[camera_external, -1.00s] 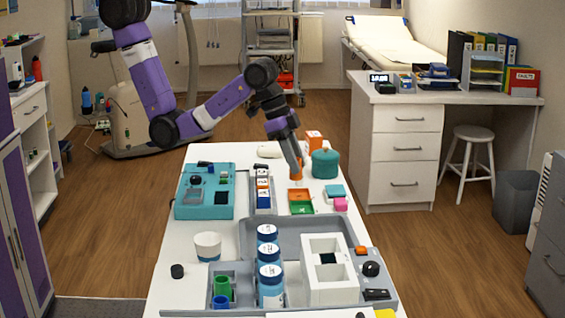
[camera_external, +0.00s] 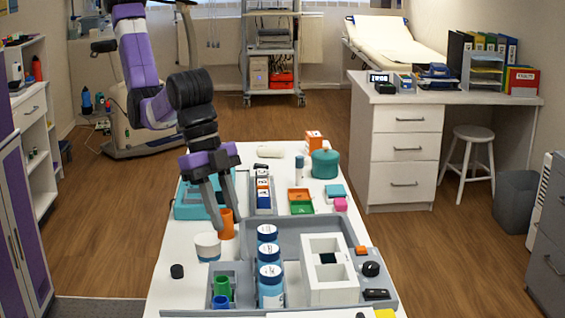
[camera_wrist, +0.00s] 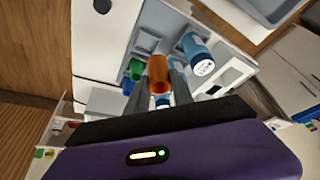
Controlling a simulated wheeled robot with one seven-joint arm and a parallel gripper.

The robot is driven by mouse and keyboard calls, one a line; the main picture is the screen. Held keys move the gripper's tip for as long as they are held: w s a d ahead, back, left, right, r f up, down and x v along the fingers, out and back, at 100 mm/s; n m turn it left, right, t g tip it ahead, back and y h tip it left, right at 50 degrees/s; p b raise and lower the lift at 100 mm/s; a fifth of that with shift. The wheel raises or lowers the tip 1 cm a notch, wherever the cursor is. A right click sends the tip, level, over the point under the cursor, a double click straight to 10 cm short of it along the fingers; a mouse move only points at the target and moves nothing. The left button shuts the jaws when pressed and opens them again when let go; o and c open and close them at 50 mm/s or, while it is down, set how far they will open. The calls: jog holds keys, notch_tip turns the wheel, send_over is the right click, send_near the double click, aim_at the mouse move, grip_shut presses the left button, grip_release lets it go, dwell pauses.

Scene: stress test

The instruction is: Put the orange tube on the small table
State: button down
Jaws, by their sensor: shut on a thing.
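The orange tube (camera_external: 227,224) is upright between the fingers of my gripper (camera_external: 226,228), beside the white cup with a blue lower part. My gripper is shut on it. In the wrist view the orange tube (camera_wrist: 158,72) shows between the two dark fingers of my gripper (camera_wrist: 160,85). I cannot tell whether its bottom touches the long white table (camera_external: 176,240) or hangs just above it. My fingers hide part of the tube and part of the teal box behind.
A white cup (camera_external: 207,247) stands close to the tube. A green cup (camera_external: 222,286) is in front. A white stool (camera_external: 472,133) stands by the desk.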

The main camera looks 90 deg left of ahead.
jog(key=shift+n, duration=0.5)
jog(key=shift+s+d+f+b, duration=0.1)
jog(key=shift+d+f+b, duration=0.25)
jog(key=shift+f+b, duration=0.85)
jog(key=shift+s+d+f+b, duration=0.15)
jog(key=shift+d+f+b, duration=0.2)
jog(key=shift+f, duration=1.55)
jog(key=shift+s+d+f+b, duration=0.1)
jog(key=shift+d+f+b, duration=0.25)
jog(key=shift+f+b, duration=0.85)
jog(key=shift+f, duration=0.65)
jog(key=c, duration=1)
grip_release()
jog(key=shift+p, duration=0.3)
jog(key=shift+c, duration=0.2)
jog(key=v, duration=0.8)
jog(key=shift+d+b, duration=0.15)
jog(key=shift+b, duration=0.3)
jog(key=shift+s, duration=0.1)
